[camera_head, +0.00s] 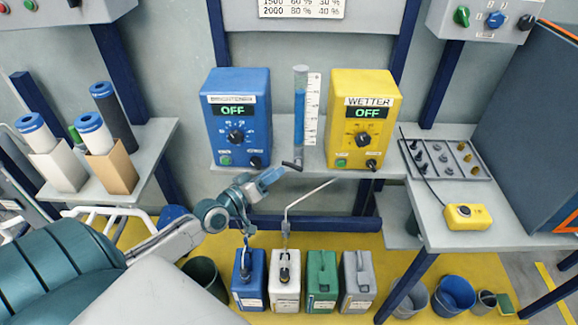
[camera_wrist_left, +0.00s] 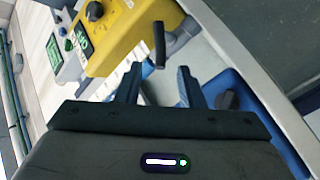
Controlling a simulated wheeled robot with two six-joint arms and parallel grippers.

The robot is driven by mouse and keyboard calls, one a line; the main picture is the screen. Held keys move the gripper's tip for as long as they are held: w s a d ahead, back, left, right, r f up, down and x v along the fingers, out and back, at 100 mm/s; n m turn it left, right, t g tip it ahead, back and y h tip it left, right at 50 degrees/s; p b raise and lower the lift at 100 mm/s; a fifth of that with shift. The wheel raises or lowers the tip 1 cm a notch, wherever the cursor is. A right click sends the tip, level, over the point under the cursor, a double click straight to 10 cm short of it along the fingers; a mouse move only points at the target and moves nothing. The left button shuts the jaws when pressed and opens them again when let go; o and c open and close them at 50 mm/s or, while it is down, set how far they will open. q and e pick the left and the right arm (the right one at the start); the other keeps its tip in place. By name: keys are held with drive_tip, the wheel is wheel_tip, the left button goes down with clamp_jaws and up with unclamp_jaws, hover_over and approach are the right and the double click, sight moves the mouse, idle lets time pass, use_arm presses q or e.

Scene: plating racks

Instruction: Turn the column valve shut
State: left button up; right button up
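The column (camera_head: 299,110) is a clear upright tube holding blue liquid, standing between the blue and yellow boxes beside a white scale. At its foot is the valve's black lever (camera_head: 292,166), lying across the picture with a slight slope. In the left wrist view the black lever (camera_wrist_left: 159,45) is beyond the fingertips, joined to a grey fitting. My left gripper (camera_head: 272,177) is just left of and below the lever in the head view. Its two fingers (camera_wrist_left: 158,78) are apart with nothing clearly between them. Whether a finger touches the lever cannot be told. My right gripper is not in view.
The blue box (camera_head: 222,130) and the yellow box (camera_head: 347,145), both reading OFF, flank the column closely. A thin bent pipe (camera_head: 300,198) runs below the shelf. Several jugs (camera_head: 322,282) stand underneath. A tray (camera_head: 445,150) of knobs lies on the right bench.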

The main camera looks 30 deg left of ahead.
sight(287, 164)
use_arm(q)
drive_tip(key=shift+b+x, duration=0.45)
drive_tip(key=shift+x, duration=2.5)
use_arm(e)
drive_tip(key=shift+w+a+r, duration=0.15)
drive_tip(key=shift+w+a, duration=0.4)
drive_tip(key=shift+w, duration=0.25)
use_arm(q)
clamp_jaws()
